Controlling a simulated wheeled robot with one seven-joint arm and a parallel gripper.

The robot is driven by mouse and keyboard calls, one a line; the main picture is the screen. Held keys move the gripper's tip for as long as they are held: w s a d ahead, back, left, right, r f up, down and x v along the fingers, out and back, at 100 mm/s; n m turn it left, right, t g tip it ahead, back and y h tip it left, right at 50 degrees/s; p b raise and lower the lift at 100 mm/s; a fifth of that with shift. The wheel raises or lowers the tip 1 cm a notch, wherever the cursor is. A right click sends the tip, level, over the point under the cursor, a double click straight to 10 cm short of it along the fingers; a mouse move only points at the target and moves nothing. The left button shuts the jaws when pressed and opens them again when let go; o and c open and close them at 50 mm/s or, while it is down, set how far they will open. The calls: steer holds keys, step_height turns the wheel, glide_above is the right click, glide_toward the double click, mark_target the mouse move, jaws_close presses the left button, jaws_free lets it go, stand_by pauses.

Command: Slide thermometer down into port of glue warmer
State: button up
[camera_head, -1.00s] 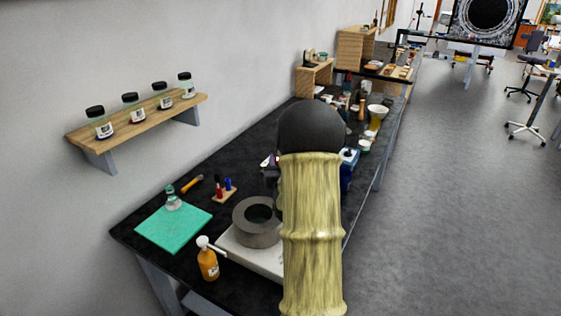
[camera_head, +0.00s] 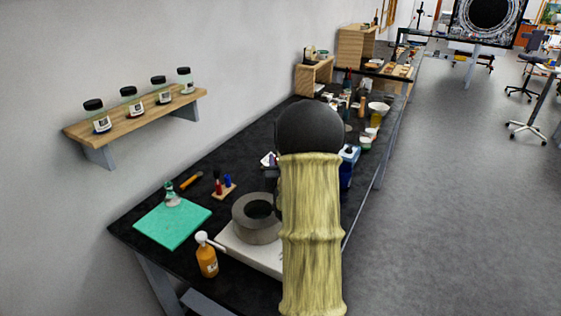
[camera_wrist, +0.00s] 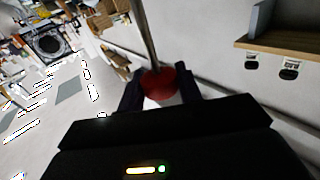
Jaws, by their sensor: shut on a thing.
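The glue warmer appears to be the thick grey round pot (camera_head: 257,220) with a dark opening, on a pale slab-like base on the black bench. Its right side is hidden behind my arm in the head view, and I cannot make out the port. In the wrist view, my gripper (camera_wrist: 159,90) is shut on the thermometer's red head (camera_wrist: 157,82). The thermometer's thin metal stem (camera_wrist: 143,30) runs away from the fingers to the top edge of the picture. In the head view, my arm hides the fingers and the thermometer.
An orange pump bottle (camera_head: 207,258) stands left of the warmer's base. A green mat (camera_head: 172,223) bears a small glass bottle. A small wooden stand (camera_head: 224,190) with red and blue items is behind the pot. A blue container (camera_head: 347,168) stands right of my arm.

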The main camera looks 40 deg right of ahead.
steer(key=shift+f+b, duration=1.7)
steer(key=shift+b, duration=0.05)
steer(key=o, duration=1)
steer(key=shift+o, duration=0.2)
steer(key=shift+s+a+f, duration=0.1)
steer(key=b+v, duration=0.2)
steer(key=v, duration=0.7)
steer(key=b+v, duration=0.8)
steer(key=b, duration=0.6)
